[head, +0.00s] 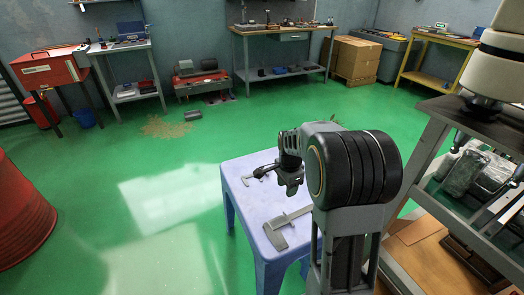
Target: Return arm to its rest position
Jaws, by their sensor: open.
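My arm (355,165) rises in the middle of the head view and bends over to the left. My gripper (279,181) hangs over the pale blue stool (247,209). Its dark jaws are apart and I see nothing held between them. A large grey caliper (276,237) lies on the stool top, to the right of its middle, partly hidden behind my arm. A smaller grey tool (247,180) lies near the stool's far left part, close to the gripper in the picture; I cannot tell whether they touch.
A dark-topped cart (437,131) with shelves stands close on the right. A red barrel (20,215) is at the left edge. Workbenches (262,30), a red toolbox (48,68) and cardboard boxes (356,58) line the back. Green floor (130,165) is mostly clear left of the stool.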

